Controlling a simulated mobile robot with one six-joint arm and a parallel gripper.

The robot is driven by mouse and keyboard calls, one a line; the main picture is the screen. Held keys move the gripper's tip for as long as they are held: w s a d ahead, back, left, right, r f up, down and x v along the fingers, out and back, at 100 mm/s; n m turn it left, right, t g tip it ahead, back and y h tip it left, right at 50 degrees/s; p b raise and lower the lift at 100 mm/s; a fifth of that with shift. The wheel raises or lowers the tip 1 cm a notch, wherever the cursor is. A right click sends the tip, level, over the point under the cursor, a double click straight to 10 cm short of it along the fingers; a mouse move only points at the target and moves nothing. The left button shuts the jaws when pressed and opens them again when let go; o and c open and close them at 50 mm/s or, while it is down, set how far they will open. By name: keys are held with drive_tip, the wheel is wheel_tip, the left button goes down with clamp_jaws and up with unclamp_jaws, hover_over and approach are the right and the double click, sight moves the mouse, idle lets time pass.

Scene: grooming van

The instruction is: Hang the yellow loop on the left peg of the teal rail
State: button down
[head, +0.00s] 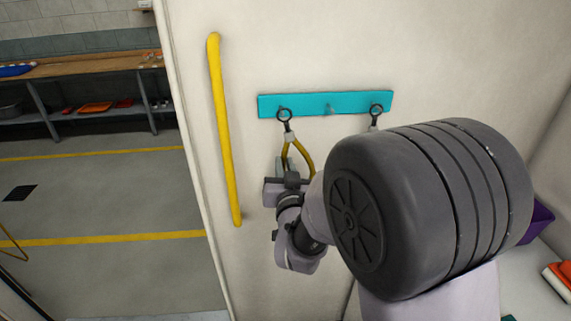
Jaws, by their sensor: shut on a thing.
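The teal rail (345,104) is fixed to the pale wall, with left, middle and right pegs. The yellow loop (306,155) hangs or stands upright below the rail's left end, with a dark ring (284,114) at its top. The ring overlaps the left peg in the picture; I cannot tell whether it is around the peg or in front of it. My gripper (290,180) is shut on the lower part of the yellow loop, below the rail. My arm hides what is lower right of the rail.
Another dark ring (376,110) is at the right peg, its lower part hidden by my arm. The middle peg (328,108) is bare. A yellow grab bar (224,140) runs down the wall at left. A purple bin (541,218) shows at right.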

sight(284, 166)
drive_tip(key=shift+w+a+p, duration=0.1)
drive_tip(key=shift+w+p, duration=1)
drive_tip(key=shift+p, duration=0.15)
drive_tip(key=shift+w+f+b, duration=0.25)
drive_tip(key=shift+f+b, duration=0.15)
drive_tip(key=shift+b, duration=0.25)
drive_tip(key=shift+w+f+b, duration=0.3)
drive_tip(key=shift+w+b, duration=0.1)
drive_tip(key=shift+b, duration=0.7)
drive_tip(key=shift+r, duration=0.1)
drive_tip(key=c, duration=1.3)
unclamp_jaws()
